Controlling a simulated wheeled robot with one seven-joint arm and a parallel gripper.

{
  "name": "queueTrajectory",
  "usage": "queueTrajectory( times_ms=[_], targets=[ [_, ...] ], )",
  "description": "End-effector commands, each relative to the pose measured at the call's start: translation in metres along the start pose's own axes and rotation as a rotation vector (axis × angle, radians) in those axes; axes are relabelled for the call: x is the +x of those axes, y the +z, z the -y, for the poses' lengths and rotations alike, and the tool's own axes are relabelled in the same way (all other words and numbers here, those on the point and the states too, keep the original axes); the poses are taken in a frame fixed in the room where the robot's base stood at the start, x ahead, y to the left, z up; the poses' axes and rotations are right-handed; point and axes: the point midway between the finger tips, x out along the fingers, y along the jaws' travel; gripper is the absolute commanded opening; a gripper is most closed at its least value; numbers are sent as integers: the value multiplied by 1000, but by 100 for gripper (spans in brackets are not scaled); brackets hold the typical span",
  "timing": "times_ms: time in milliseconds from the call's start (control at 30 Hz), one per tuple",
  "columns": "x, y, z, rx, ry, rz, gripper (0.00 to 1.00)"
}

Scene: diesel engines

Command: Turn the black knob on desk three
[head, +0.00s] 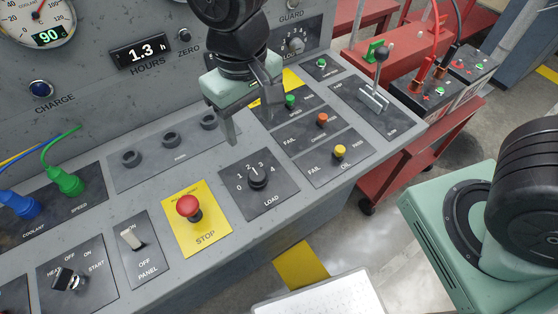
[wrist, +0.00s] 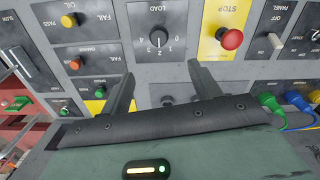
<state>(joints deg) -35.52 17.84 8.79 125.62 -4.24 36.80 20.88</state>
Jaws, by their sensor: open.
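The round black LOAD knob (head: 258,180) sits on a dark plate marked 0 to 4 on the sloping grey desk. It also shows in the wrist view (wrist: 158,38), top centre, beyond the fingertips. My gripper (head: 252,127) is open and empty above the desk, behind the knob and apart from it. In the wrist view its two fingers (wrist: 162,74) stand wide apart, with the knob between their lines. No desk number is readable, so I cannot tell which desk this is.
A red STOP button (head: 189,207) on a yellow plate is left of the knob. Green, orange and yellow buttons (head: 322,120) are to its right. A lever (head: 380,70) and a red battery cart (head: 440,125) are farther right.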

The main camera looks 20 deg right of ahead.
Motion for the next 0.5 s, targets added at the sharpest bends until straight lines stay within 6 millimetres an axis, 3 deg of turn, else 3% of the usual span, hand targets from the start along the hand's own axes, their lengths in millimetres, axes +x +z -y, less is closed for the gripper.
queueTrajectory(
  times_ms=[233, 500],
  targets=[
    [24, -2, 0, 4, 5, 5, 62],
    [77, -1, 0, 3, 5, 6, 62]
  ],
)
